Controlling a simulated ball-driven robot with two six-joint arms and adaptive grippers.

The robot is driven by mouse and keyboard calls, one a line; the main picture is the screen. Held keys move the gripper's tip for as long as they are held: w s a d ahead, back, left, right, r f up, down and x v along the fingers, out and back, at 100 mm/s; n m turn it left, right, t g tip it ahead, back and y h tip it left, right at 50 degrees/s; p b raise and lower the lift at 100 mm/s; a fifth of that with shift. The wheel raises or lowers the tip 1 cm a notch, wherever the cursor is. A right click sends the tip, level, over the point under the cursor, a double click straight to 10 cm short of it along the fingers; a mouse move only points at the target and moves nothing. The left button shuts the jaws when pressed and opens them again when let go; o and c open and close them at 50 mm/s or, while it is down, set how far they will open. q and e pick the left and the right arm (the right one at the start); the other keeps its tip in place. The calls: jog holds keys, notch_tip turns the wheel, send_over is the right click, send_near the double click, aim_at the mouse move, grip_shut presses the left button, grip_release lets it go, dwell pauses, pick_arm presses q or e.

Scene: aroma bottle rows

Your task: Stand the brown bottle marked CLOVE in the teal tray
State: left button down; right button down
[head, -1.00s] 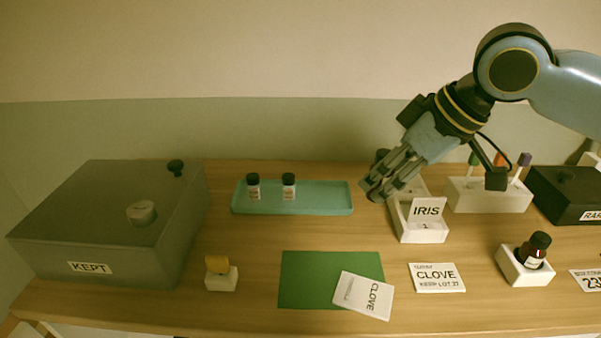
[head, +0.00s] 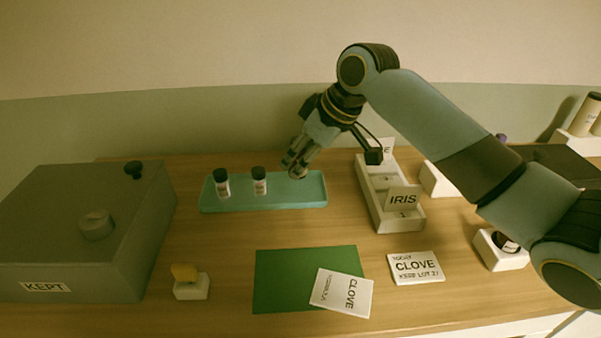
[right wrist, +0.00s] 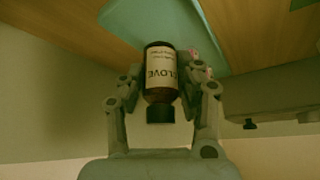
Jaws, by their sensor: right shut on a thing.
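The teal tray (head: 300,201) lies at the back middle of the table in the head view. Two small dark-capped bottles (head: 222,184) (head: 259,181) with pale labels stand upright in its left and middle part. My right gripper (head: 294,172) is over the tray's right part. In the right wrist view its fingers (right wrist: 165,80) are shut on the brown bottle marked CLOVE (right wrist: 160,68), with the teal tray (right wrist: 150,22) beyond it. The head view hides this bottle behind the fingers, and I cannot tell whether its base touches the tray. My left gripper is not in view.
A white stepped rack (head: 372,205) with an IRIS card stands right of the tray. A grey KEPT box (head: 70,245) is at left. A green mat (head: 285,280), CLOVE cards (head: 416,267) and a white holder with a dark bottle (head: 505,243) lie nearer. My right arm crosses the right side.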

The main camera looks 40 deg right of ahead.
notch_tip(320, 180, down, 4)
jog(key=shift+r, duration=0.2)
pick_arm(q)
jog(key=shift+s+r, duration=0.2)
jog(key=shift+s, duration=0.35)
pick_arm(e)
jog(key=shift+f, duration=0.15)
jog(key=shift+f, duration=0.2)
jog(key=c, duration=0.9)
grip_release()
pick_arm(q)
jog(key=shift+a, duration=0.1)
